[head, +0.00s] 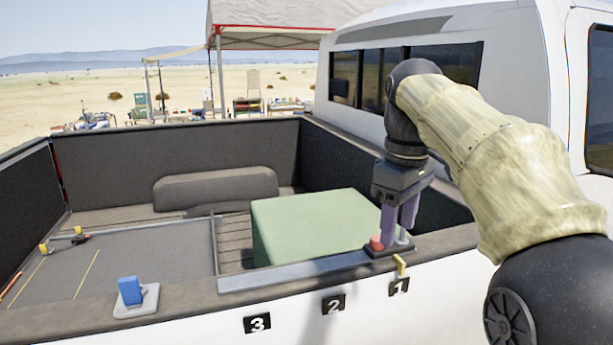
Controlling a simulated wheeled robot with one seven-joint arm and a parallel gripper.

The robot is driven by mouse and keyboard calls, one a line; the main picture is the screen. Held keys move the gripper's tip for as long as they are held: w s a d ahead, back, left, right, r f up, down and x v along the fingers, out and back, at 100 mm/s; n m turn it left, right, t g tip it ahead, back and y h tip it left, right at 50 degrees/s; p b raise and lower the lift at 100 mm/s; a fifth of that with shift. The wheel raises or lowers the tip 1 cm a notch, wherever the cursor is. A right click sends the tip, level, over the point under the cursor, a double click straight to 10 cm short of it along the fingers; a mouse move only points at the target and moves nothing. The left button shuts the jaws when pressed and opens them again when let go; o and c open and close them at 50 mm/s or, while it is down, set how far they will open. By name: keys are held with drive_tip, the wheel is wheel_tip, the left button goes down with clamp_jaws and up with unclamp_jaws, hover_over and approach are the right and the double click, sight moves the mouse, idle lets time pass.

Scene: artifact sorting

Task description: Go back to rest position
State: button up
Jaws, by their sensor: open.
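My gripper (398,235) points down over the truck bed's near rail at the right, above the number 1 tag. Its two purple-grey fingers are apart, so it is open. A small red piece (376,243) sits on a dark base (376,253) on the rail, close to the left finger; I cannot tell whether they touch. A small light grey upright part (402,236) shows by the fingertips, partly hidden. My arm, in a tan sleeve, reaches in from the right.
A blue block (130,290) stands on a white base (137,301) on the rail at left. A green box (315,222) lies in the truck bed. Number tags (334,304) mark the white side. The cab (510,60) rises behind my arm. Open air lies above the bed.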

wheel_tip(320, 180, down, 24)
drive_tip(key=m+t+b, duration=0.1)
drive_tip(key=m+b, duration=0.3)
drive_tip(key=b, duration=0.1)
drive_tip(key=s+f+m+b, duration=0.2)
drive_tip(key=s+f, duration=0.3)
drive_tip(key=f, duration=0.4)
drive_tip(key=s+f+m+t+b, duration=0.1)
drive_tip(key=s+f+m+b, duration=0.1)
drive_tip(key=s+f, duration=0.3)
wheel_tip(320, 180, down, 4)
drive_tip(key=shift+s+d+f+m, duration=0.2)
drive_tip(key=shift+s+m, duration=0.15)
drive_tip(key=shift+m, duration=0.15)
